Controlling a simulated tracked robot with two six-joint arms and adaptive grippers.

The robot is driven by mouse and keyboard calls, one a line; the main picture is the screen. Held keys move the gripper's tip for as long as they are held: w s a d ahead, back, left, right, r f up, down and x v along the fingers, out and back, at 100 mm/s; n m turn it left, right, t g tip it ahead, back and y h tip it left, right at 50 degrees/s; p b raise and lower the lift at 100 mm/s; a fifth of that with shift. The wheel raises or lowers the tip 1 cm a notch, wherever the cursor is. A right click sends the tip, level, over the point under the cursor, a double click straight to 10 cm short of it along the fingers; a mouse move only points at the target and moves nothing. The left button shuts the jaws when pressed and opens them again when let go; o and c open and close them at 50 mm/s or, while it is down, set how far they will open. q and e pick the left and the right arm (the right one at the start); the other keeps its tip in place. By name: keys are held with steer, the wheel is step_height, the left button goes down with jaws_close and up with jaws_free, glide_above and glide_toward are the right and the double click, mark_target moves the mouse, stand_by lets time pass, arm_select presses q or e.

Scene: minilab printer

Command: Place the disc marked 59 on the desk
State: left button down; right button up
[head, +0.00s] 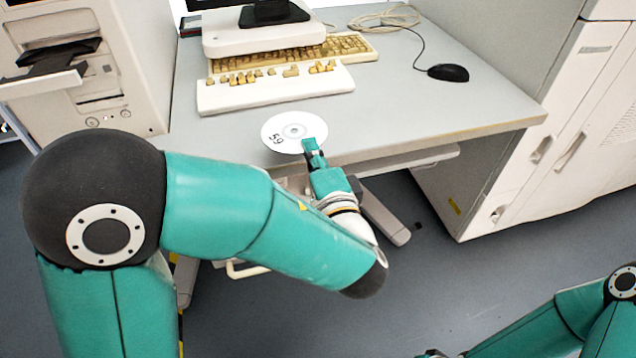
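The white disc marked 59 (284,126) shows face up over the front part of the grey desk (430,115). I cannot tell whether it touches the desk top or is a little above it. My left gripper (312,148) reaches in from the front edge of the desk, and its fingers are closed on the near right rim of the disc. The fingers cover a small part of that rim. My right arm shows at the bottom right, and its gripper is out of the picture.
A cream keyboard (275,90) lies behind the disc, with a yellowed keyboard (345,47) and a monitor base behind it. A black mouse (448,72) is at the back right. A computer tower (110,85) stands at the left. The desk's right half is mostly clear.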

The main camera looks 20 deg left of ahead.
arm_select(q)
step_height(320, 180, down, 6)
steer(key=b, duration=0.1)
steer(key=shift+f, duration=0.15)
steer(key=shift+f+b, duration=0.15)
steer(key=shift+b, duration=0.15)
steer(key=c, duration=1.3)
jaws_free()
